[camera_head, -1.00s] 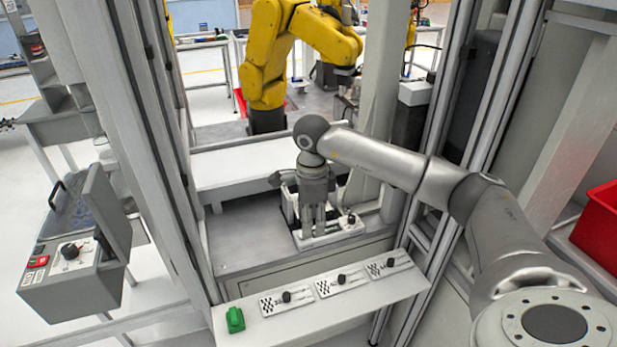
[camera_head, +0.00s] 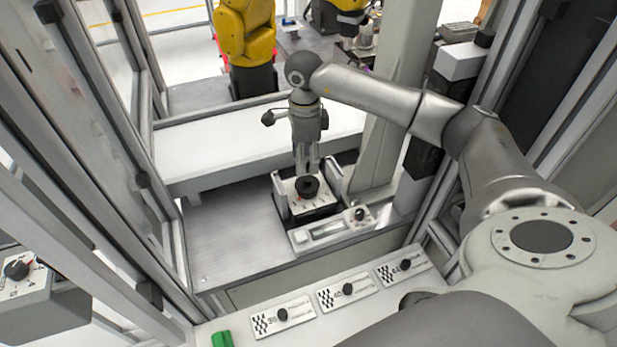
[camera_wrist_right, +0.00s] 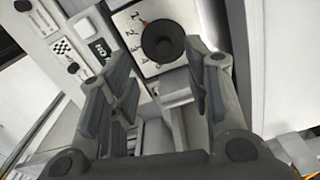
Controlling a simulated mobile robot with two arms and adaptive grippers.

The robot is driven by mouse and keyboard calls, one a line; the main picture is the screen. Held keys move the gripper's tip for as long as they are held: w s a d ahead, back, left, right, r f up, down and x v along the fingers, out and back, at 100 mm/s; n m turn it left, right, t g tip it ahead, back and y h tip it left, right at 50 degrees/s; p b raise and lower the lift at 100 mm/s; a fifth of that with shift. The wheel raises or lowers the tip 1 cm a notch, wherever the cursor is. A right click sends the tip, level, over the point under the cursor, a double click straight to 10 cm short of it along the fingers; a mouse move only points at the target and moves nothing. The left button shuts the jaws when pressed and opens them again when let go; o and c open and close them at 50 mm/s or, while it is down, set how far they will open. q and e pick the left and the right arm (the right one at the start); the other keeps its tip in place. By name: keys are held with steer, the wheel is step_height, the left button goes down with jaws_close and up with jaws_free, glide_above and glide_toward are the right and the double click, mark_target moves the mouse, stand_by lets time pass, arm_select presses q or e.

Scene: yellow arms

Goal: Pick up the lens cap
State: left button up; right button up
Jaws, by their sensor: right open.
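A round black piece, which looks like the lens cap (camera_head: 308,187), sits on a white marked plate (camera_head: 292,207) in the recess behind the front shelf. In the right wrist view the black cap (camera_wrist_right: 163,41) shows from above, with numbers printed on the white plate around it. My right gripper (camera_head: 306,168) points down just behind and above the cap in the head view. In the wrist view its fingers (camera_wrist_right: 165,88) are apart with nothing between them, and the cap is beyond the tips, apart from them. My left gripper is not in view.
Several similar panels with knobs (camera_head: 282,316) and a green item (camera_head: 221,339) are on the front shelf. Metal frame posts (camera_head: 75,130) stand at left. A pale post (camera_head: 391,110) stands right of the gripper.

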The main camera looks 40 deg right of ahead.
mark_target(307, 178)
steer(key=shift+f, duration=0.95)
steer(key=shift+w+d+f+b, duration=0.15)
steer(key=shift+f+b, duration=0.15)
steer(key=shift+d+f+b, duration=0.1)
steer(key=shift+f+b, duration=0.25)
steer(key=shift+f, duration=0.4)
step_height(307, 178, down, 3)
steer(key=shift+d+f+b, duration=0.1)
steer(key=shift+f+b, duration=0.1)
steer(key=shift+b, duration=0.7)
steer(key=shift+d+f, duration=0.1)
steer(key=shift+f, duration=0.05)
steer(key=c, duration=0.5)
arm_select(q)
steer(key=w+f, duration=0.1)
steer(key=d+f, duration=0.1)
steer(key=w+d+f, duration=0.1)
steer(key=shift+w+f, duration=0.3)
arm_select(e)
steer(key=c, duration=0.5)
